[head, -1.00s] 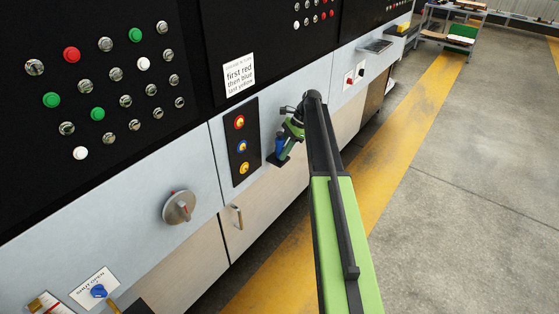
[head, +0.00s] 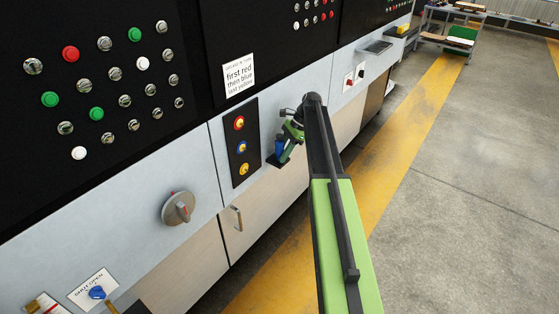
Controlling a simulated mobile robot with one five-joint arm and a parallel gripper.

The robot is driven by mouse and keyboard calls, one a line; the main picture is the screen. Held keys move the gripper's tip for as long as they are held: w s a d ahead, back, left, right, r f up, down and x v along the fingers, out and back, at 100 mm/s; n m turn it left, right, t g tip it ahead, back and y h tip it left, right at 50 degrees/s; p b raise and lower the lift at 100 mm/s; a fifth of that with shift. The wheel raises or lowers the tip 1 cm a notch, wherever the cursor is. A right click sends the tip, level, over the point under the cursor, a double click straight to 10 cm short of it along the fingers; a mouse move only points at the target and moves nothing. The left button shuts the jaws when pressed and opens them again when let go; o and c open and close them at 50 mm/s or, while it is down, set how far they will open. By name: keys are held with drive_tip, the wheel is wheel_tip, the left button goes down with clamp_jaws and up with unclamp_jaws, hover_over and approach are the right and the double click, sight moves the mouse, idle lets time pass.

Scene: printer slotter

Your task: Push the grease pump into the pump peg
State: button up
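My gripper (head: 284,151) is at the end of my arm, close to the pale front panel of the machine, right of the three-button panel. It looks small, and my arm partly covers it. A small blue upright object (head: 280,147) shows at the gripper, above a small black piece (head: 273,161) by the panel. I cannot tell whether the blue object is the grease pump or whether the fingers are closed on it. The pump peg cannot be made out clearly.
A black panel (head: 244,145) with red, blue and yellow buttons is left of the gripper. A grey rotary knob (head: 179,208) and a door handle (head: 236,218) stick out lower left. A shelf cart (head: 461,38) stands far back right. The floor at right is clear.

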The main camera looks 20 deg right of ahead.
drive_tip(key=o, duration=0.4)
drive_tip(key=p+v, duration=1.5)
drive_tip(key=v, duration=0.2)
drive_tip(key=shift+d, duration=0.15)
drive_tip(key=shift+r, duration=0.15)
drive_tip(key=s+a+f+n+h, duration=0.1)
drive_tip(key=s+a+n+h, duration=0.2)
drive_tip(key=s+a+n, duration=0.6)
drive_tip(key=s+a+f+n+h, duration=0.2)
drive_tip(key=s+a+n, duration=0.7)
drive_tip(key=s+a, duration=0.6)
drive_tip(key=a+h, duration=0.1)
drive_tip(key=a, duration=0.6)
drive_tip(key=shift+s, duration=0.15)
